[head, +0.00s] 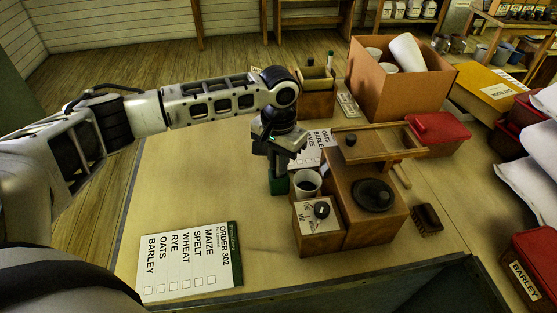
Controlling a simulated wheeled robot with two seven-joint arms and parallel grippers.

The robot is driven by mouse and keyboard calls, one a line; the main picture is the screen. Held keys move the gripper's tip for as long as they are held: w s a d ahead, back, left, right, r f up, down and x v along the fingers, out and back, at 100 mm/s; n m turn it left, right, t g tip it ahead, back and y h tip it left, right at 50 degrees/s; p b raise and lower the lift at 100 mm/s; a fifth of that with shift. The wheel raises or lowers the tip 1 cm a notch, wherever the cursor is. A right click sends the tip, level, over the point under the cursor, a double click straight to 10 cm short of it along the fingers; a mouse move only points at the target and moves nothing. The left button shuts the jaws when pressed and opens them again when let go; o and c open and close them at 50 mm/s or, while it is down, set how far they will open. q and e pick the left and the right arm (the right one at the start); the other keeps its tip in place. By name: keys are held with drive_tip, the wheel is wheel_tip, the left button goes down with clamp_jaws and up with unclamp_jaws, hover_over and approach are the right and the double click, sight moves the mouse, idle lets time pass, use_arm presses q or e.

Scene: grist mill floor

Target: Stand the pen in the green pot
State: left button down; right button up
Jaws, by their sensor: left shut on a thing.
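My right gripper is not in view.
An order card (190,262) lies front left. A wooden box (317,103) and a cardboard box (398,92) stand behind. The table's left part is clear.

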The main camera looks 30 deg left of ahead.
use_arm(q)
drive_tip(key=c, duration=1.4)
unclamp_jaws()
drive_tip(key=shift+f, duration=0.1)
wheel_tip(320, 180, up, 12)
drive_tip(key=shift+r, duration=0.15)
